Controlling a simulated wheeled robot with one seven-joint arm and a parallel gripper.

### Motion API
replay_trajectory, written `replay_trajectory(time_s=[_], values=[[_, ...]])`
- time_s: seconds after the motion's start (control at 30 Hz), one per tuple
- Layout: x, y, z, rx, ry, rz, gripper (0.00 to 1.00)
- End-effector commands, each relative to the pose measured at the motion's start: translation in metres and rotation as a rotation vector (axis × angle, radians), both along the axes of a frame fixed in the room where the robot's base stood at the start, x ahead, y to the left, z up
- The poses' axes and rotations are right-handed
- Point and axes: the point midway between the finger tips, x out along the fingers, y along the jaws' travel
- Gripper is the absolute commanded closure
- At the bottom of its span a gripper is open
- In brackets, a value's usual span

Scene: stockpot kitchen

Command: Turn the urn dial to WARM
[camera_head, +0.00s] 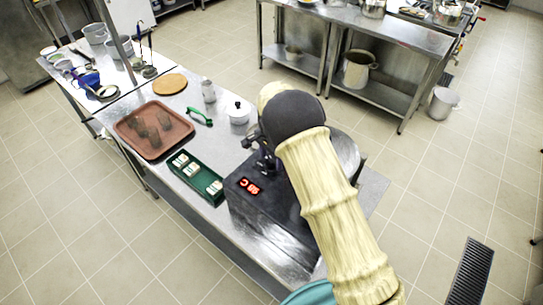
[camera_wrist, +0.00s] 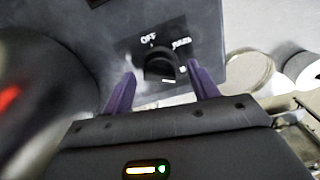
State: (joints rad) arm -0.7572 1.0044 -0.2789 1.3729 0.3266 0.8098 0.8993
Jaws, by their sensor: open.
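The urn's dark control housing (camera_head: 240,208) stands on the steel table, with a lit red display on it; my arm hides much of the urn. In the wrist view the black dial (camera_wrist: 158,62) sits on a dark panel. The word OFF is above its left side, and a blurred second word, hard to read, is at its upper right. My gripper (camera_wrist: 161,73) is open, its two purple fingers on either side of the dial. I cannot tell whether they touch it. In the head view my gripper (camera_head: 264,160) is at the housing, and the dial is hidden.
A green tray (camera_head: 211,186) with small white blocks and a brown tray (camera_head: 124,127) lie left of the urn. A white lidded pot (camera_head: 238,112), a green-handled item (camera_head: 199,117) and a shaker (camera_head: 208,91) stand behind. Steel shelving tables stand at the back.

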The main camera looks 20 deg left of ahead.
Motion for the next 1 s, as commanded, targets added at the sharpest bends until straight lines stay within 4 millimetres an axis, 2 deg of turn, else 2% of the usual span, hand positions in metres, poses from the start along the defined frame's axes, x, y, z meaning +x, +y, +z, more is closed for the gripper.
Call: replay_trajectory(time_s=[0.17,0.4,0.63,1.0], values=[[0.0000,-0.0002,-0.0107,0.000,0.000,-0.001,0.41],[0.0000,0.0001,-0.0117,0.001,-0.001,0.000,0.41],[0.0000,0.0001,-0.0113,0.001,-0.001,0.000,0.85],[0.0001,0.0003,-0.0118,0.001,0.000,0.035,0.85]])
